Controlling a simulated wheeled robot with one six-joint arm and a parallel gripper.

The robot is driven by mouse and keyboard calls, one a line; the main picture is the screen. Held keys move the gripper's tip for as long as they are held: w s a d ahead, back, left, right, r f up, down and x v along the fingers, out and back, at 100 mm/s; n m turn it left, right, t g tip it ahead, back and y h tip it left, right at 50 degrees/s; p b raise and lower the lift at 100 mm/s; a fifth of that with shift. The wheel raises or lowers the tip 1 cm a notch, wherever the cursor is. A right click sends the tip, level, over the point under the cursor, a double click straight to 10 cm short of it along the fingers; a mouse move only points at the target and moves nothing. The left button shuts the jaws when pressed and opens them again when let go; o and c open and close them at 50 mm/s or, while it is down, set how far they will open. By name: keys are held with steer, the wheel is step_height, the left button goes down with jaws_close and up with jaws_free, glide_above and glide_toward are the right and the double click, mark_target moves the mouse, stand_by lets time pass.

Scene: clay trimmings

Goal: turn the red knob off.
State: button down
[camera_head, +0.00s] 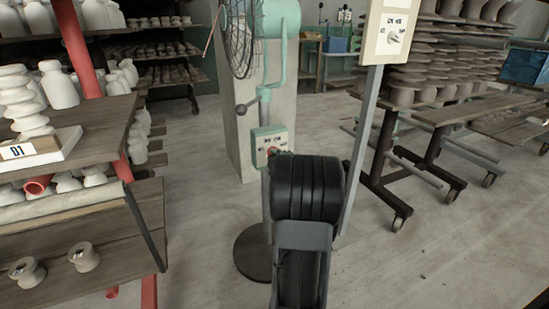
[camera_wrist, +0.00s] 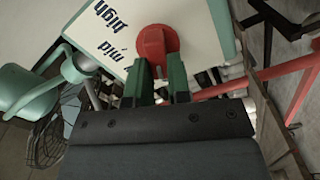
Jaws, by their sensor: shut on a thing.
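The red knob (camera_wrist: 156,44) is on the white face of a pale green control box (camera_wrist: 112,22) in the wrist view. Printed words reading "high" and "mid" show beside it, turned in the picture. My gripper (camera_wrist: 158,70) is shut on the knob, with its two green-edged fingers at the knob's lower part. In the head view the control box (camera_head: 260,148) is on the stand of a pale green fan (camera_head: 262,18). Which mark the knob points to is not clear.
A wooden shelf with white pottery (camera_head: 60,88) stands at the left, with red posts. A pale panel with a dial (camera_head: 391,37) is on a post at the right. Wheeled racks (camera_head: 440,115) hold stacked clay pieces behind it.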

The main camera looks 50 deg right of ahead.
steer(key=c, duration=1.1)
jaws_free()
steer(key=shift+o, duration=0.2)
steer(key=shift+s, duration=0.1)
steer(key=p+v, duration=0.3)
steer(key=v, duration=1)
steer(key=shift+s, duration=0.3)
steer(key=shift+a, duration=0.15)
steer(key=w+a+r+m+g+y+p, duration=0.1)
steer(key=w+a+r+m+g+p, duration=0.2)
steer(key=a+r+p, duration=0.6)
steer(key=w+a+r+m+g+p, duration=0.3)
steer(key=a+r+p, duration=0.2)
steer(key=r+p, duration=0.75)
steer(key=s+a+r+m+g+y+p, duration=0.1)
steer(key=s+a+r+g+y+p, duration=0.2)
steer(key=a+r+p, duration=0.3)
steer(key=s+a+r+m+g+y+p, duration=0.2)
steer(key=s+a+r+p, duration=0.4)
steer(key=a+p, duration=0.3)
steer(key=a+r+g, duration=0.1)
steer(key=a, duration=0.3)
steer(key=shift+s+r+g+y, duration=0.2)
steer(key=shift+s+g+y, duration=0.05)
steer(key=shift+g+y, duration=0.15)
